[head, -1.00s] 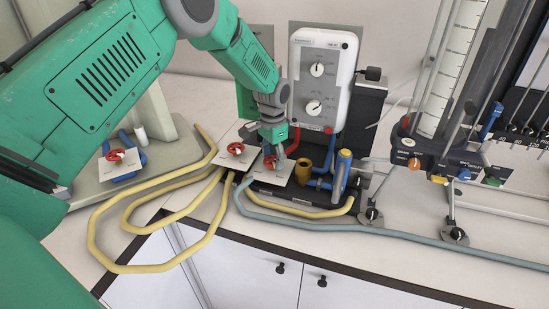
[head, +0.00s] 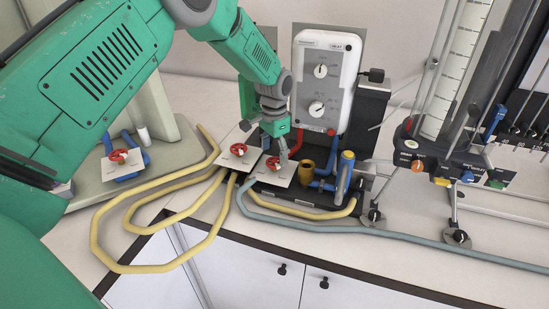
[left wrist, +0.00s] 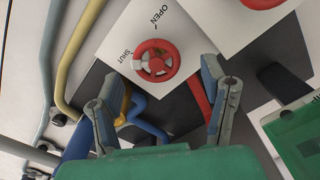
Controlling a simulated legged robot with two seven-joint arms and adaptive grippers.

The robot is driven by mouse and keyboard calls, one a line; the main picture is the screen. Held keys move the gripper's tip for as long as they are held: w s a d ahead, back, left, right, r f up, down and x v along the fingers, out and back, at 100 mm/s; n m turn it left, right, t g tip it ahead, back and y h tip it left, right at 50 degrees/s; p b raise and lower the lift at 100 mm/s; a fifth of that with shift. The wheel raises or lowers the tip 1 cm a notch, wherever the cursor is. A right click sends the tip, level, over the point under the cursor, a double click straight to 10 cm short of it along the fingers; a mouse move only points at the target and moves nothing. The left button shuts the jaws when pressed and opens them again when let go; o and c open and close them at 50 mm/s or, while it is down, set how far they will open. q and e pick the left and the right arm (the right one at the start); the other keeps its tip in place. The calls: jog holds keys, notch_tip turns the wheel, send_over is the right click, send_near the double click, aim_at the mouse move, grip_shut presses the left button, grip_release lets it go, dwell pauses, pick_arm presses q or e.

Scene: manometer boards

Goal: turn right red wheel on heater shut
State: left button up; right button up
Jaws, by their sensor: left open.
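The right red wheel (head: 273,162) on the heater sits on a white plate (head: 281,179) in the head view. In the left wrist view the red wheel (left wrist: 156,60) is on a plate marked OPEN and SHUT. My right gripper is not in view.
The heater (head: 323,85) is a white box with two dials. Another red wheel (head: 238,149) is close at the left. Blue pipes and a brass cup (head: 305,171) stand right of the plate. Yellow hoses (head: 155,267) lie in front. A manometer stand (head: 440,155) is at the right.

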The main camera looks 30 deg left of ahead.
aim_at(273, 160)
pick_arm(q)
notch_tip(273, 160, up, 10)
dwell(0.3)
jog(key=shift+s+a+f, duration=0.1)
dwell(0.3)
